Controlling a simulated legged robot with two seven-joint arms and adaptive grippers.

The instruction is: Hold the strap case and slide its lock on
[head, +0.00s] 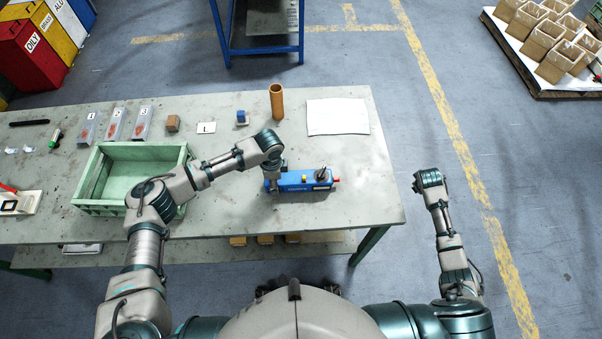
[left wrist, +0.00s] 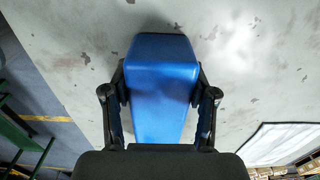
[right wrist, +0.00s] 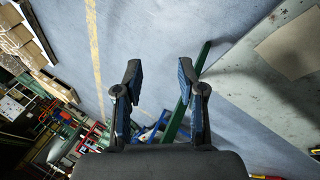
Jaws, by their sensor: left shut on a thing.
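The blue case (head: 298,181) lies on the grey table near its front right part. It has a yellow spot on top, a dark upright part (head: 321,173) towards its right end, and a red tip at that end. I cannot tell which part is the lock. My left gripper (left wrist: 159,78) is shut on the case's left end, with a finger on each side of the blue body (left wrist: 162,62). My right gripper (right wrist: 159,68) is open and empty, out over the floor to the right of the table.
A green crate (head: 84,200) stands left of the case. The table (head: 375,205) is bare right of the case.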

